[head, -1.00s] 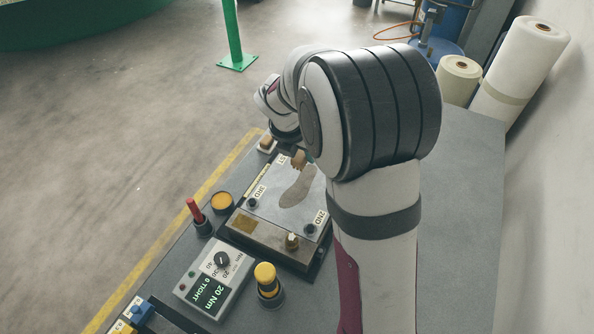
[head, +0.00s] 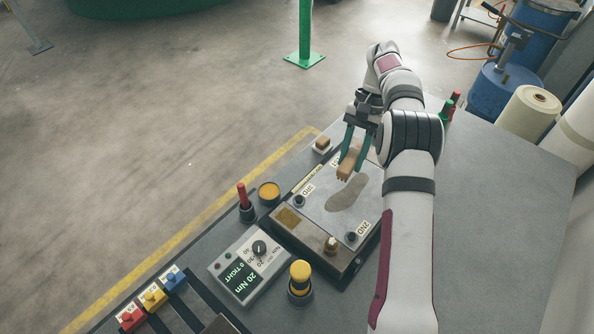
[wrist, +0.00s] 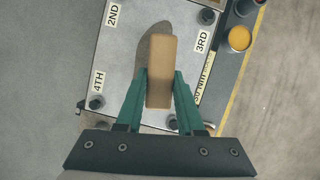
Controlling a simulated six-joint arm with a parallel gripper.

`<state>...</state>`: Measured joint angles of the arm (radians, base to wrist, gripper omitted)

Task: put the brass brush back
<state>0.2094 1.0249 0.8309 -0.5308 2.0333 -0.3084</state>
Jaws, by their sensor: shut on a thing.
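My gripper (head: 352,158) is shut on the brass brush (head: 349,164), a tan wooden block. In the wrist view the brush (wrist: 161,70) lies between the green fingers of my gripper (wrist: 160,90), its long side pointing away from me. The head view does not show clearly whether the brush touches the plate.
A torque box (head: 245,265) and yellow-topped button (head: 300,280) stand nearer.

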